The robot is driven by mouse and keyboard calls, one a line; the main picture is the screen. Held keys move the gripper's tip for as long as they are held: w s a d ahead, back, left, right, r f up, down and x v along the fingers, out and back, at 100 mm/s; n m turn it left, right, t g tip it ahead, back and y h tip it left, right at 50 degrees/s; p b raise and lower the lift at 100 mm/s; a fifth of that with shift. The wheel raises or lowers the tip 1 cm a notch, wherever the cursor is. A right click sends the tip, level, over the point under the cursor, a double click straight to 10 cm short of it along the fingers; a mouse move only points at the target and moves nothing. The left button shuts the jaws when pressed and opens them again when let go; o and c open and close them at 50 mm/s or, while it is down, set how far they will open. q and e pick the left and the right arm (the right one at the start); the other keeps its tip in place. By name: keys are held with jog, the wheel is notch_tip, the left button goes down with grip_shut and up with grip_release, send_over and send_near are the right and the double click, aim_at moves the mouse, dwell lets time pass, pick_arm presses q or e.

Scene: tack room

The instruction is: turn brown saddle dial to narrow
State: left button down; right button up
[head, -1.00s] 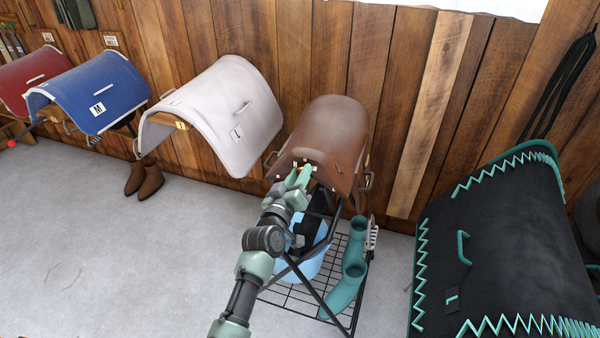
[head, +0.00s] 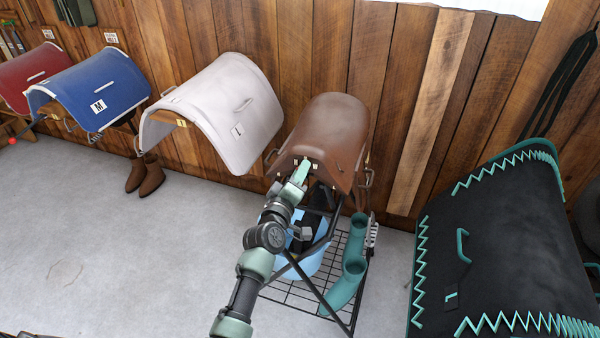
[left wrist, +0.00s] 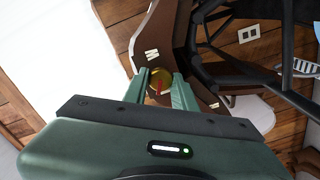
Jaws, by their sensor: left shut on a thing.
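The brown saddle (head: 325,130) sits on a black stand against the plank wall. My left gripper (head: 303,168) is at the saddle's front end, where it hides the dial in the head view. In the left wrist view, the small gold dial (left wrist: 158,80) with a red pointer lies between the two green fingers of my left gripper (left wrist: 161,78), which are shut on it. A pale "M" plate (left wrist: 152,54) is beside the dial. Another small pale mark (left wrist: 213,105) lies to the right; I cannot read it. My right gripper is not in view.
A white saddle (head: 225,110), a blue one (head: 85,90) and a red one (head: 28,78) stand to the left. A black saddle with teal trim (head: 500,245) is at the right.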

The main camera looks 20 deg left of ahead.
pick_arm(q)
jog(key=c, duration=1.2)
grip_release()
jog(key=shift+o, duration=0.2)
jog(key=shift+s, duration=0.1)
jog(key=s+b, duration=0.1)
jog(key=s, duration=0.6)
jog(key=shift+s+a, duration=0.15)
jog(key=shift+s, duration=0.2)
